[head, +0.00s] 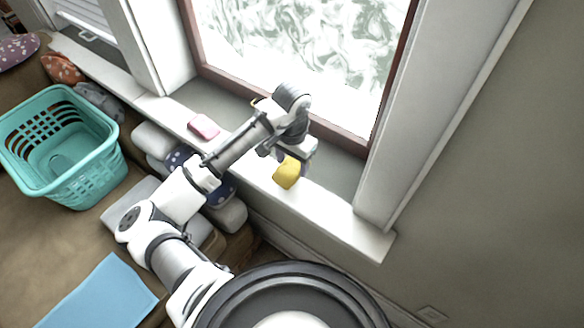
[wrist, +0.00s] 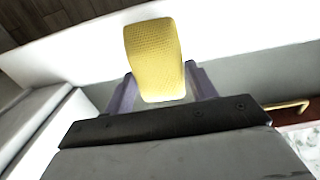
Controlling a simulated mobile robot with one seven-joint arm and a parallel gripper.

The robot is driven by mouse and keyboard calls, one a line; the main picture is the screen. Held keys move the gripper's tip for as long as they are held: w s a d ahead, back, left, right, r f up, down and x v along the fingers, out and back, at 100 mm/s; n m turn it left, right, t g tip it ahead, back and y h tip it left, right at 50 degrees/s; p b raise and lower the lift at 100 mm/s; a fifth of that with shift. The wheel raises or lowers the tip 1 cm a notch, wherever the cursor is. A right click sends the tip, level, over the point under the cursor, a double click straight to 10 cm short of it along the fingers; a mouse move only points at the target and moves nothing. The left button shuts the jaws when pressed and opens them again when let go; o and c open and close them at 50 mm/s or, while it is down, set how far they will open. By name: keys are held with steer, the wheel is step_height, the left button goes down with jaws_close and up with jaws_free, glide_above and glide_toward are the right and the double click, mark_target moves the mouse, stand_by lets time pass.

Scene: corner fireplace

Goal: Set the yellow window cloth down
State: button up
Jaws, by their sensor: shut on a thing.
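The yellow window cloth (head: 287,173) is in my gripper (head: 281,160), over the white window sill in the head view. In the wrist view the yellow cloth (wrist: 155,58), folded thick with a woven texture, sits between the two purple-grey fingers of my gripper (wrist: 160,90). The fingers are shut on it from both sides. The white sill (head: 340,217) runs below and behind it. I cannot tell whether the cloth touches the sill.
A pink block-like thing (head: 203,127) lies on the sill to the left. A teal basket (head: 90,165) and a light blue cloth (head: 100,295) are on the brown surface at left. Grey cushions (head: 152,139) line the wall. The sill right of the cloth is clear.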

mark_target(292, 164)
steer(key=shift+f, duration=1.75)
steer(key=shift+f, duration=0.15)
steer(key=o, duration=1)
steer(key=shift+c, duration=0.2)
step_height(292, 164, up, 12)
steer(key=shift+r+b, duration=0.2)
steer(key=shift+b, duration=0.25)
